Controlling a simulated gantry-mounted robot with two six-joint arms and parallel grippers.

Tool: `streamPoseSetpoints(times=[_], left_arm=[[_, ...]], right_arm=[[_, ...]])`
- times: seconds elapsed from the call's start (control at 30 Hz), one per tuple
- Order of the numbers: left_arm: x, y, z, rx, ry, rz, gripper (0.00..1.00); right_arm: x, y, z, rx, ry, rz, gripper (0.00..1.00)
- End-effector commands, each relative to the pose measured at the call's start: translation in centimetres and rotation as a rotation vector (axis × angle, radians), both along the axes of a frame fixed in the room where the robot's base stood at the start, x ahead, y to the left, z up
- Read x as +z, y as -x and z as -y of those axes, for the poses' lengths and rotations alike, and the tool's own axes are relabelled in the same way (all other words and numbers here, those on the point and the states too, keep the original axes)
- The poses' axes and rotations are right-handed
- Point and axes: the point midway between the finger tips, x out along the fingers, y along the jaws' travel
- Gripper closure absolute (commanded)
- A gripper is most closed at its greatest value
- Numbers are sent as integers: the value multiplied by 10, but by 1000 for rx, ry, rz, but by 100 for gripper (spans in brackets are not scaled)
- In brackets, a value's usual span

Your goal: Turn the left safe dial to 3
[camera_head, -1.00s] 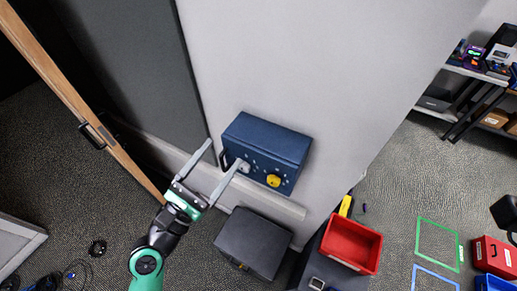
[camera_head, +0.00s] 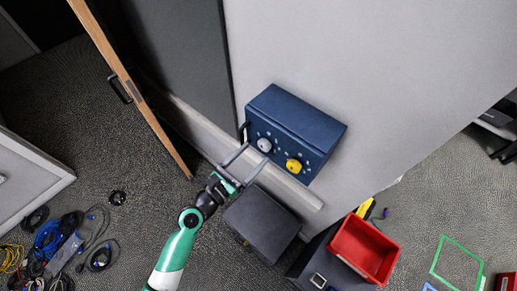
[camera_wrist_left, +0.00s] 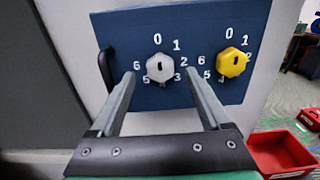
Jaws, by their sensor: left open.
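The blue safe (camera_head: 300,118) is mounted on the grey wall, with a white left dial (camera_head: 264,145) and a yellow right dial (camera_head: 293,166). My left gripper (camera_head: 256,153) is open and empty in front of the white dial. In the left wrist view the white dial (camera_wrist_left: 160,68) sits between the two fingertips (camera_wrist_left: 160,73) in the picture, and I see no contact. Numbers 0, 1, 3, 5 and 6 show around it; the fingers partly cover the lower ring. My right gripper is out of view.
A black handle (camera_wrist_left: 106,68) is on the safe's left side. A dark box (camera_head: 262,222) stands below the safe, with a red bin (camera_head: 364,250) to its right. The yellow dial (camera_wrist_left: 231,62) is close to the right finger. Cables (camera_head: 65,240) lie on the floor at lower left.

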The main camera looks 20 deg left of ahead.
Motion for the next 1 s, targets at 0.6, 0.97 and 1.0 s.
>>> streamPoseSetpoints(times=[0.6,0.97,1.0], left_arm=[[0,-30,8,0,-1,0,39],[0,-30,8,0,-1,0,100],[0,-30,8,0,-1,0,100]], right_arm=[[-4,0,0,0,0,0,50],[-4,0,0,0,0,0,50],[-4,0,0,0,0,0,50]])
